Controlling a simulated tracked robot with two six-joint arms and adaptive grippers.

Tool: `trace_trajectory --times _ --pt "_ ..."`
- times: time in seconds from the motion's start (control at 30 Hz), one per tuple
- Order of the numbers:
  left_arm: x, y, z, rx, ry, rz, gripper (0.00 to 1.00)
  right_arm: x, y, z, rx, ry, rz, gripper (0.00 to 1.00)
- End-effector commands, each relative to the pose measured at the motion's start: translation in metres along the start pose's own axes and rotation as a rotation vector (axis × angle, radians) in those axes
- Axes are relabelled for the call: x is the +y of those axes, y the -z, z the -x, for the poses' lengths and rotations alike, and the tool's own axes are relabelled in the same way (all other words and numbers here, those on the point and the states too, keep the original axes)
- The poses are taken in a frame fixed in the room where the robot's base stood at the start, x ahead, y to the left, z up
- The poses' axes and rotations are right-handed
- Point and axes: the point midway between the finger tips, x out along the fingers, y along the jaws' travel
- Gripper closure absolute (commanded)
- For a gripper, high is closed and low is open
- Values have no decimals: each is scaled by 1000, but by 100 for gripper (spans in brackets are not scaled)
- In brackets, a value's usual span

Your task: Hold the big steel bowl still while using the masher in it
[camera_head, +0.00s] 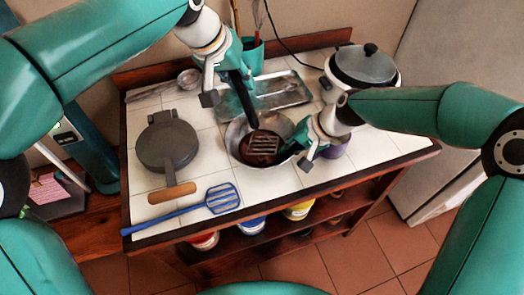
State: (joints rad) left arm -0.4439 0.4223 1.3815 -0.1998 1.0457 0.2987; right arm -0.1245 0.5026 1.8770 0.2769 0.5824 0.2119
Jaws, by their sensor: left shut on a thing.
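The big steel bowl (237,133) stands on the white tiled counter, near its front middle. A masher (264,144) has its slotted head down in the bowl, over something dark brown. Its dark handle slants up and left to my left gripper (226,96), which is shut on it above the bowl's back left. My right gripper (303,150) is at the bowl's right rim and hides part of it. Whether its fingers are closed on the rim cannot be made out.
A dark round pan-like press (167,145) and a blue slotted turner (222,198) lie left of the bowl. A metal tray (280,92) lies behind it. A lidded pot (362,66) is at back right, and a purple bowl (336,149) is beside my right gripper.

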Motion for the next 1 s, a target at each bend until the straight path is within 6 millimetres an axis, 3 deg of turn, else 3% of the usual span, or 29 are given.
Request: trace_trajectory --times 0.7,1.0 --pt "-5 -8 -19 1 0 0 100 0 0 0 0 0 0 100" --pt "-5 -7 -17 0 1 -1 100 0 0 0 0 0 0 100"
